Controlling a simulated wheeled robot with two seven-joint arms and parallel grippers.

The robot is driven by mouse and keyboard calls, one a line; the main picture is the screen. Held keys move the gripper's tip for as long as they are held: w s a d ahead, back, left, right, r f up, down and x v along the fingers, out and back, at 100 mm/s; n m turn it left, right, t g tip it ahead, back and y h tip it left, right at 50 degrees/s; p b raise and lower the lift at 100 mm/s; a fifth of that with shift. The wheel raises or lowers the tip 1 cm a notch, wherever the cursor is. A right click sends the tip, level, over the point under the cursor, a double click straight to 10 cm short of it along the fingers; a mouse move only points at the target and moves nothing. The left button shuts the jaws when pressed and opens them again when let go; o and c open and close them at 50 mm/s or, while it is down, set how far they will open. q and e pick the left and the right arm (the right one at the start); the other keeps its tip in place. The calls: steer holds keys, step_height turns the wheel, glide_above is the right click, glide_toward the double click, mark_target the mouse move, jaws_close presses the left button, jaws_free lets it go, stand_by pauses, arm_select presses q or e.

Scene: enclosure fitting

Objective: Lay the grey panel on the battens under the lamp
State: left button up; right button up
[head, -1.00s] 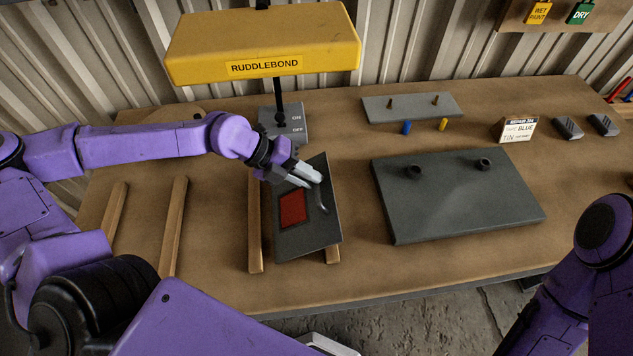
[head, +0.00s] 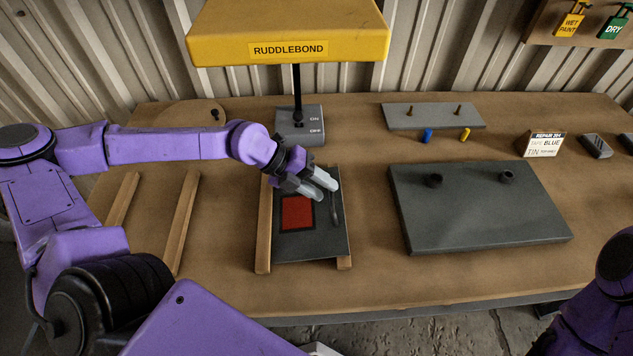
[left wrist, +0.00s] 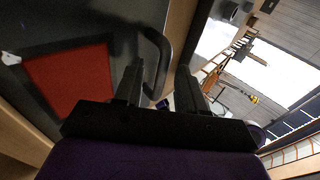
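The grey panel (head: 312,246), with a red square and a dark handle (head: 335,209), lies in front of the lamp's stand. Its right side covers most of one batten (head: 344,263). Its left edge runs along another batten (head: 263,235); how far it overlaps that one is hard to tell. The yellow lamp (head: 288,25) is above and behind it. My left gripper (head: 325,188) is over the panel by the handle's far end. In the left wrist view its fingers (left wrist: 160,88) are apart, the handle (left wrist: 156,50) showing between and beyond them. My right gripper is out of view.
Two bare battens (head: 182,222) lie to the left. A large grey slab with two knobs (head: 485,215) is at the right, a smaller grey plate (head: 432,117) behind it. Blue and yellow pegs (head: 428,136) and a small card box (head: 542,145) stand nearby.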

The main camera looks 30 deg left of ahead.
arm_select(q)
steer(key=shift+a+r, duration=0.15)
steer(key=shift+r, duration=0.15)
steer(key=v, duration=1.1)
steer(key=shift+s+a+p, duration=0.15)
steer(key=shift+a+p, duration=0.1)
steer(key=shift+p, duration=0.05)
